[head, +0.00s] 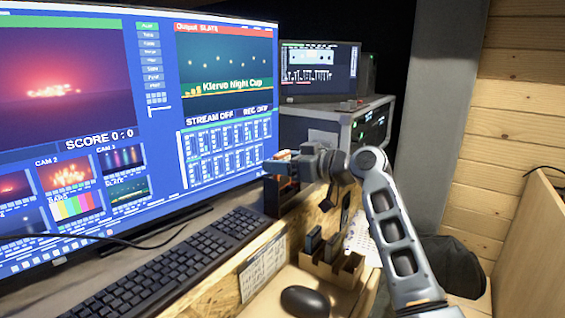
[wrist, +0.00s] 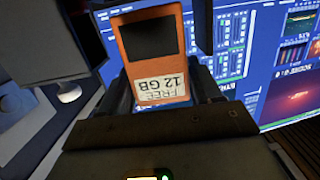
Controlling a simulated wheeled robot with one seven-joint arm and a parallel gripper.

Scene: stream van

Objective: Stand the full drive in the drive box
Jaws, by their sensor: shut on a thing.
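My gripper (wrist: 165,85) is shut on an orange drive (wrist: 174,88) with a dark window and a white label, upside down in the wrist view, reading "FREE 12 GB". In the head view my gripper (head: 285,168) is beside the monitor's lower right edge. Only a little orange shows under it, by a dark upright block (head: 272,197); I cannot tell whether the drive touches that block. The wooden drive box (head: 318,272) is lower and nearer, with dark drives (head: 314,241) standing in some of its slots.
A large monitor (head: 228,100) fills the left, close to my gripper. A keyboard (head: 170,262) and a mouse (head: 305,301) lie in front. A rack case (head: 350,125) with a small screen stands behind my gripper. A wooden panel (head: 530,245) rises at right.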

